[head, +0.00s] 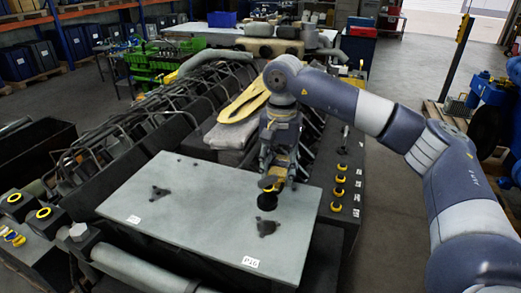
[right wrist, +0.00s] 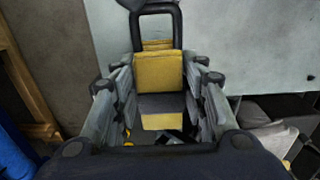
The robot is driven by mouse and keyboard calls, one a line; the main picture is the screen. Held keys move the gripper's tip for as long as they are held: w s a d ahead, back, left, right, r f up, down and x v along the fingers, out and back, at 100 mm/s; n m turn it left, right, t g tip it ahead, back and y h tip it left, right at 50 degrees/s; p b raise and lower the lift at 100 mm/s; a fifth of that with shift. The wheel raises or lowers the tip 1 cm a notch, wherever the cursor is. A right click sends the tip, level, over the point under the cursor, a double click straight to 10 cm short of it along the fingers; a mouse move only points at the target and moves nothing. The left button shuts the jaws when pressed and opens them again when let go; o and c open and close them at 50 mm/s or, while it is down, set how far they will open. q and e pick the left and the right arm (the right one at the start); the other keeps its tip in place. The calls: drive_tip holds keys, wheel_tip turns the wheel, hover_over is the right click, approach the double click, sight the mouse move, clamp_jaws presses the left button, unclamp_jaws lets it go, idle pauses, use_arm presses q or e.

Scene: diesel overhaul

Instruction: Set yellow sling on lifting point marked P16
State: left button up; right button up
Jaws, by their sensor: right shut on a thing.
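My right gripper (head: 272,176) is shut on a yellow and black piece that I take for the yellow sling. In the right wrist view the yellow block (right wrist: 158,72) sits between the fingers, and a dark loop (right wrist: 180,32) sticks out beyond it. In the head view the gripper is above the right part of a grey plate (head: 200,205), with a dark round shape (head: 267,202) just under it. The tag P16 (head: 250,262) is at the plate's front edge. A dark three-armed lifting point (head: 266,228) lies just behind the tag, slightly nearer than the gripper. My left gripper is not seen.
A second dark lifting point (head: 160,193) and tag (head: 133,219) are at the plate's left. Several yellow and black pieces (head: 340,179) line a bench to the right. A long yellow loop (head: 243,98) lies behind the plate. Pipes and engine parts (head: 150,120) crowd the left.

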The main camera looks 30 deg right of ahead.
drive_tip(key=shift+w, duration=0.75)
drive_tip(key=shift+w+f, duration=0.1)
drive_tip(key=shift+w, duration=0.05)
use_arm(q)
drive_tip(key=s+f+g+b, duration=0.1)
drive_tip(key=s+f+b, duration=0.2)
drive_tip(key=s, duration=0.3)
use_arm(e)
drive_tip(key=s+f, duration=0.2)
drive_tip(key=shift+s+f, duration=0.1)
drive_tip(key=shift+s, duration=0.2)
drive_tip(key=shift+w+f+b, duration=0.2)
drive_tip(key=shift+w+f, duration=0.05)
drive_tip(key=shift+f, duration=0.4)
drive_tip(key=shift+w+f+b, duration=0.2)
drive_tip(key=shift+f, duration=0.4)
drive_tip(key=shift+w+f+b, duration=0.2)
drive_tip(key=shift+f+b, duration=0.35)
drive_tip(key=shift+f, duration=0.25)
drive_tip(key=shift+s+r, duration=0.1)
drive_tip(key=shift+s, duration=0.1)
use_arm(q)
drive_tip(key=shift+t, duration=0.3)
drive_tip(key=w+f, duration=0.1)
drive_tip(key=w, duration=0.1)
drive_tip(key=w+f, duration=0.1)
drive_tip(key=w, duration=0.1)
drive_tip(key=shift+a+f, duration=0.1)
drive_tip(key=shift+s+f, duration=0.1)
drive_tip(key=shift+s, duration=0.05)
